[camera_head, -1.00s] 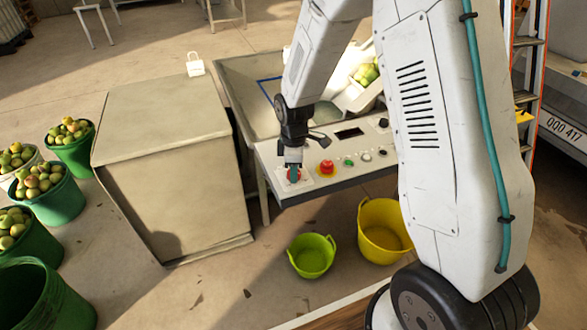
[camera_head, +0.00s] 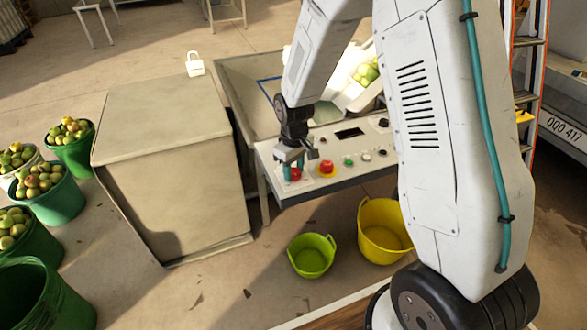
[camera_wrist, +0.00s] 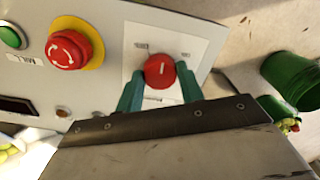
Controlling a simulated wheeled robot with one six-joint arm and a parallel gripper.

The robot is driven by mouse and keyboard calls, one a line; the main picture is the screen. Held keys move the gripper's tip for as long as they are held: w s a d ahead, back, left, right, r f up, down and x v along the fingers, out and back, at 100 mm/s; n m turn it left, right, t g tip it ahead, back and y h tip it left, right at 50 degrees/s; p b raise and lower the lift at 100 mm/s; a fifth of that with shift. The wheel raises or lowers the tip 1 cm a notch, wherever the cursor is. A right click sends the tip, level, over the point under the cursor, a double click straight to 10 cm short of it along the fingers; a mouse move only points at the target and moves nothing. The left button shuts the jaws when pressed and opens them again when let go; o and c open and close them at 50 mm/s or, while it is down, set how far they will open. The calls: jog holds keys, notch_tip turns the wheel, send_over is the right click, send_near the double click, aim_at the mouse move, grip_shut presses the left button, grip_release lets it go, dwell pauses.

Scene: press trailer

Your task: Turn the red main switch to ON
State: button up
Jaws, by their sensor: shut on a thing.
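The red main switch (camera_head: 296,174) is a round knob at the left end of the grey control panel (camera_head: 345,178). In the wrist view the knob (camera_wrist: 159,71) shows a short pale line, roughly upright in the picture, on a white plate with two small labels too blurred to read. My gripper (camera_head: 293,169) is over the switch. In the wrist view its teal fingers (camera_wrist: 160,90) stand on either side of the knob, shut on it.
A red mushroom button on a yellow ring (camera_head: 326,168) sits close beside the switch, followed by a green button (camera_head: 349,162). A large beige box (camera_head: 180,165) stands left of the panel. Yellow-green (camera_head: 312,256) and yellow (camera_head: 382,232) tubs stand below.

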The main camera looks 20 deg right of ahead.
aim_at(294, 172)
jog(key=m, duration=0.4)
jog(key=shift+m, duration=0.3)
jog(key=m, duration=0.4)
jog(key=shift+m, duration=0.4)
jog(key=o, duration=1)
notch_tip(294, 172, up, 8)
jog(key=shift+f, duration=0.1)
